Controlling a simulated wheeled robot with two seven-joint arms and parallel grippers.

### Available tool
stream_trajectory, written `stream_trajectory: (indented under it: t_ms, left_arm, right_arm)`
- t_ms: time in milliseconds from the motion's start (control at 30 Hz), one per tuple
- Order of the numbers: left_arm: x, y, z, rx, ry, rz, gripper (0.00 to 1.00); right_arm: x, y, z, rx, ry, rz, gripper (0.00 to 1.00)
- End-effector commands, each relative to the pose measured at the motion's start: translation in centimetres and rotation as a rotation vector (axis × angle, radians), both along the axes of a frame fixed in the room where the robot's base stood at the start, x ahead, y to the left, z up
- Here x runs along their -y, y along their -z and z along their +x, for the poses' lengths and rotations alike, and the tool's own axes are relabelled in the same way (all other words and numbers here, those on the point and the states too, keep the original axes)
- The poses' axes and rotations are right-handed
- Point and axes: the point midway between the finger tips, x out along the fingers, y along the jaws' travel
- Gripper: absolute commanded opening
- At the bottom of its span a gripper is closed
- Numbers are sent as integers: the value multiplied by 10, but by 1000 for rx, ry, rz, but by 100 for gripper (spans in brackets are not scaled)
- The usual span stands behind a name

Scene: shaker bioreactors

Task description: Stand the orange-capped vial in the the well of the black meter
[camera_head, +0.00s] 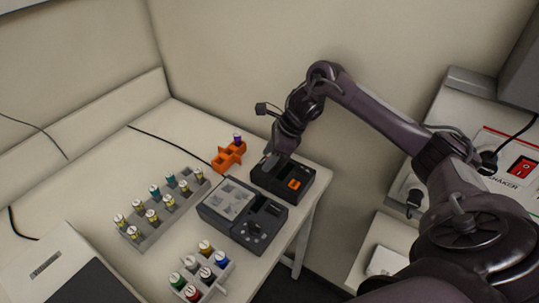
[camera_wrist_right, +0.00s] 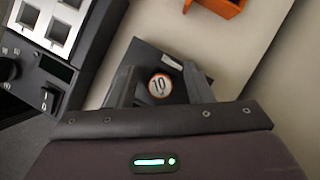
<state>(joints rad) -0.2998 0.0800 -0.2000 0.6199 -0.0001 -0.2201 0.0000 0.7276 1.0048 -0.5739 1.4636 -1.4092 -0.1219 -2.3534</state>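The black meter (camera_head: 285,182) stands near the table's right edge, with an orange display on its top. My right gripper (camera_head: 271,160) is low over its back left part and hides the well in the head view. In the right wrist view, the orange-capped vial (camera_wrist_right: 160,85) shows from above as a white disc marked 10 with an orange rim, against the black meter (camera_wrist_right: 150,56). The fingers (camera_wrist_right: 160,88) are on either side of the cap, with visible gaps, so the gripper looks open. How deep the vial sits is hidden. My left gripper is not in view.
A dark grey device (camera_head: 260,238) stands just left of the meter. An orange holder (camera_head: 226,159) with a purple-capped vial (camera_head: 237,139) is behind it.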

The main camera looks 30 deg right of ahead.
Motion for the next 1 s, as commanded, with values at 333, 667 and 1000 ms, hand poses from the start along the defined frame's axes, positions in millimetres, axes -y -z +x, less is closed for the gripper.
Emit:
stream_trajectory:
  t_ms: [333,667,1000]
  left_arm:
    - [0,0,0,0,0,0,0]
    - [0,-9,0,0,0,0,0]
    - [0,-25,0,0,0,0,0]
  right_arm:
    - [0,0,0,0,0,0,46]
    - [0,-14,0,0,-1,0,46]
    - [0,-42,0,0,0,0,46]
